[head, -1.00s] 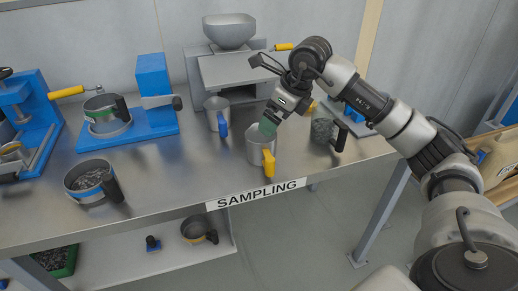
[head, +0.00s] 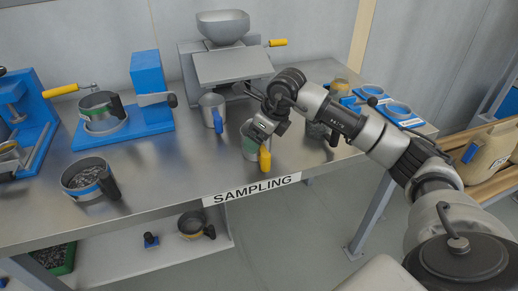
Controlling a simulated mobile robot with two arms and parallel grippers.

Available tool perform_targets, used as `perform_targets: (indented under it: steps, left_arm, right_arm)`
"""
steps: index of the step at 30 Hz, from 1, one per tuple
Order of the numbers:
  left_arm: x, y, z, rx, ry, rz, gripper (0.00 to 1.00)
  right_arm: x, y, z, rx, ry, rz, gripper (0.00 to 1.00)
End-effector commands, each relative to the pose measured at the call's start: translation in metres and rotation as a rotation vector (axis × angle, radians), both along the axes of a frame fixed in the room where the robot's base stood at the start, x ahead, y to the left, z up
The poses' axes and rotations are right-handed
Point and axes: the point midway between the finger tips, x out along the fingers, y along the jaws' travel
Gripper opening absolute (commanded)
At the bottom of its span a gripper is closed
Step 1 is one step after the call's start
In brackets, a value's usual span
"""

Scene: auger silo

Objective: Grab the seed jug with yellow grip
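The seed jug with yellow grip (head: 265,160) stands upright near the front edge of the steel table, its grip towards me. My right gripper (head: 252,134) has come in from the right and is down at the jug's rim. I cannot tell whether the fingers are open or closed on the jug wall. My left gripper is not in view.
A metal jug with blue grip (head: 213,110) stands behind left. A jug with dark grip (head: 320,131) is partly hidden behind my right arm. A pan of seeds (head: 87,178) and a blue stand (head: 120,128) are on the left. The table (head: 180,170) between is clear.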

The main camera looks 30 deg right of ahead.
Motion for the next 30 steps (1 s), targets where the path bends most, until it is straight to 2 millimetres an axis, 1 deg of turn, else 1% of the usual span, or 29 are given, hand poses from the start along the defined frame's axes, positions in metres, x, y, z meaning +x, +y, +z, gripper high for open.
perform_targets:
  steps: [1,3,6,11,14,17,24,27,30]
  left_arm:
    - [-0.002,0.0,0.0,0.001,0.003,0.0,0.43]
    - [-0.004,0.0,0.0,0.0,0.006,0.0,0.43]
    - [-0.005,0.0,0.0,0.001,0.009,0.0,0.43]
    - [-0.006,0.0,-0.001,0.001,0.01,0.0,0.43]
    - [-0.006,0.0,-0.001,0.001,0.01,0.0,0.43]
    - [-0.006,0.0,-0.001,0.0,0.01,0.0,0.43]
    - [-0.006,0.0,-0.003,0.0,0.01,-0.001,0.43]
    - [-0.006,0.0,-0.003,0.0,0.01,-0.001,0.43]
    - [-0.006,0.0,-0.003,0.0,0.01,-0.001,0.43]
  right_arm:
    - [0.0,0.0,0.0,-0.001,0.0,0.0,0.85]
    - [0.0,0.0,0.0,-0.001,0.0,0.0,0.74]
    - [0.0,0.0,0.001,0.0,-0.001,0.0,0.61]
    - [0.0,0.0,0.001,0.0,-0.001,0.0,0.61]
    - [0.0,0.0,0.004,-0.001,-0.003,-0.001,0.61]
    - [0.001,-0.001,0.017,-0.001,-0.006,-0.001,0.61]
    - [0.001,0.0,0.066,0.0,-0.007,-0.001,0.61]
    - [0.001,0.0,0.083,0.0,-0.006,-0.001,0.61]
    - [0.001,0.0,0.094,0.0,-0.003,0.001,0.61]
